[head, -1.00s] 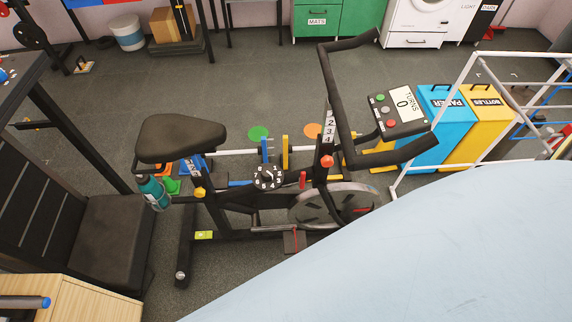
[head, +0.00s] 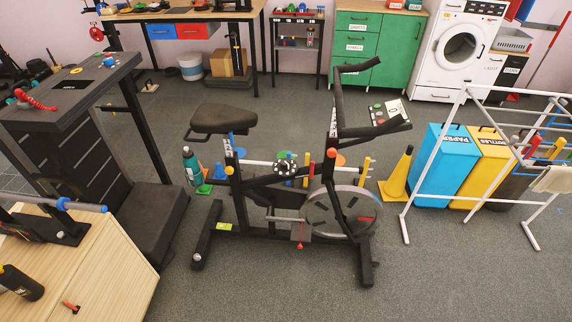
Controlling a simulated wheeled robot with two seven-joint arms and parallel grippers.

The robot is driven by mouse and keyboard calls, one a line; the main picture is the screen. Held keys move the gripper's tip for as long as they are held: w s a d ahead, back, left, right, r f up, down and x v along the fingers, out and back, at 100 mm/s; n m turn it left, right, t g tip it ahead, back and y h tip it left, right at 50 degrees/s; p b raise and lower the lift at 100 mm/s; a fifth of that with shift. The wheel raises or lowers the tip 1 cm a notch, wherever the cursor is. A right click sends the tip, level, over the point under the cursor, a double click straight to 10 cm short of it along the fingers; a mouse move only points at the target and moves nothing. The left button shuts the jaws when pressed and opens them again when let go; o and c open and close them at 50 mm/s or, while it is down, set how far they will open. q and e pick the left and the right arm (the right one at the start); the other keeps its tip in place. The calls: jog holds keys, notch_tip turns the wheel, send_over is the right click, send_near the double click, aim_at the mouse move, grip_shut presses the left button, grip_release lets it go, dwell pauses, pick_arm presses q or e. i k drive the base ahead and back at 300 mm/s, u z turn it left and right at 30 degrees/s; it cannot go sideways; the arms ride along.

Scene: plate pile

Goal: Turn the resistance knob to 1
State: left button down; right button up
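The resistance knob is a small black dial (head: 286,167) with white numbers around it, on the frame of the black exercise bike (head: 270,182) in the middle of the head view. Its pointer setting is too small to read. The bike's saddle (head: 223,118) is at left, and its handlebar (head: 340,105) and console (head: 390,111) are at right. A grey flywheel (head: 342,216) sits below and to the right of the knob. Neither of my grippers is in view.
A black treadmill (head: 140,213) and a wooden cabinet (head: 75,262) stand at left. A yellow cone (head: 397,178), blue bin (head: 441,165), yellow bin (head: 482,170) and white drying rack (head: 423,158) stand at right. The floor (head: 440,270) in front right of the bike is clear.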

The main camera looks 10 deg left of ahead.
aim_at(285, 163)
jog(key=u, duration=0.7)
jog(key=i, duration=0.65)
jog(key=u, duration=0.65)
jog(key=i, duration=0.8)
jog(key=z, duration=0.45)
